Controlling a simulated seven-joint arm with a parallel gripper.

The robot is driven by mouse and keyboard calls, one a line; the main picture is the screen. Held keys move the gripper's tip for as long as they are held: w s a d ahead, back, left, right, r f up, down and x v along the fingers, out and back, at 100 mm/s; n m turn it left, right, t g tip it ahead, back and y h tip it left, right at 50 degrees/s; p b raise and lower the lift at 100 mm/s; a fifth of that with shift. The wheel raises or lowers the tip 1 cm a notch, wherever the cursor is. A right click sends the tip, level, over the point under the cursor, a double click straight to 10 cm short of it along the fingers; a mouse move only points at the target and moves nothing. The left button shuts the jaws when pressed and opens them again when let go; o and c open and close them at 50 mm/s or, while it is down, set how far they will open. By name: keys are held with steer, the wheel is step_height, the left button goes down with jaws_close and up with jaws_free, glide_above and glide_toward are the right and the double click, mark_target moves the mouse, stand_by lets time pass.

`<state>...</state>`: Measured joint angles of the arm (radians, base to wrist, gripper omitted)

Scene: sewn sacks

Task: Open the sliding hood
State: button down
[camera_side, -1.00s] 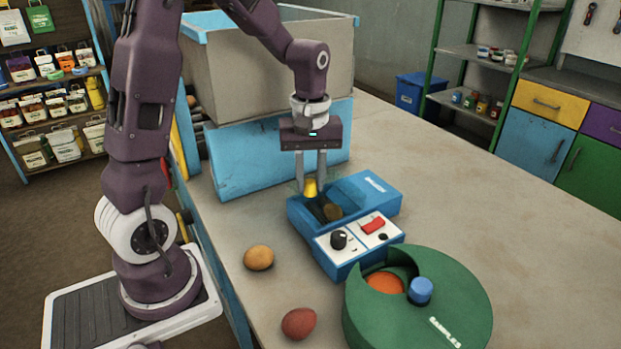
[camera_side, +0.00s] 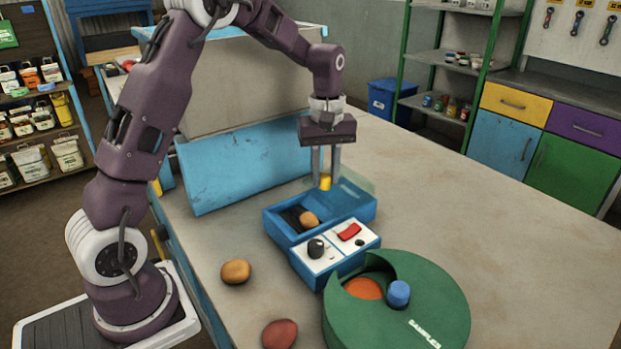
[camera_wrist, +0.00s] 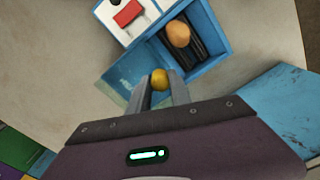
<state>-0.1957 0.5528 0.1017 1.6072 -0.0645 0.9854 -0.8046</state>
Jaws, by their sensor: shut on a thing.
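The blue machine (camera_side: 276,218) on the table has a translucent sliding hood (camera_side: 352,186) and a white control panel with a black knob and a red switch. The hood lies toward the far right end, and the compartment at the left is uncovered. An orange-brown round thing (camera_side: 309,219) sits inside on dark bars; it also shows in the wrist view (camera_wrist: 178,33). My gripper (camera_side: 326,180) is shut on the hood's yellow knob (camera_side: 325,183), which also shows between the fingers in the wrist view (camera_wrist: 160,79).
A green round container (camera_side: 430,310) with a blue knob stands in front of the machine. A tan round thing (camera_side: 236,271) and a reddish one (camera_side: 279,334) lie at the left front. A large grey bin (camera_side: 245,85) stands behind. The table's right side is clear.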

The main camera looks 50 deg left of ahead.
steer(key=c, duration=1.2)
jaws_free()
steer(key=shift+o, duration=0.2)
step_height(320, 180, up, 7)
steer(key=shift+f, duration=0.1)
steer(key=shift+d+r, duration=0.1)
steer(key=shift+r, duration=0.2)
steer(key=s+d+r+m+t, duration=0.2)
steer(key=s+d+r+m, duration=0.2)
steer(key=s, duration=0.4)
steer(key=s+d+r+m+t, duration=0.1)
steer(key=s+d+r+m, duration=0.25)
steer(key=s, duration=0.35)
steer(key=s+d+f+m+t, duration=0.2)
steer(key=s+m, duration=0.3)
steer(key=s, duration=0.7)
steer(key=shift+d+f+t, duration=0.3)
steer(key=shift+d+f, duration=0.4)
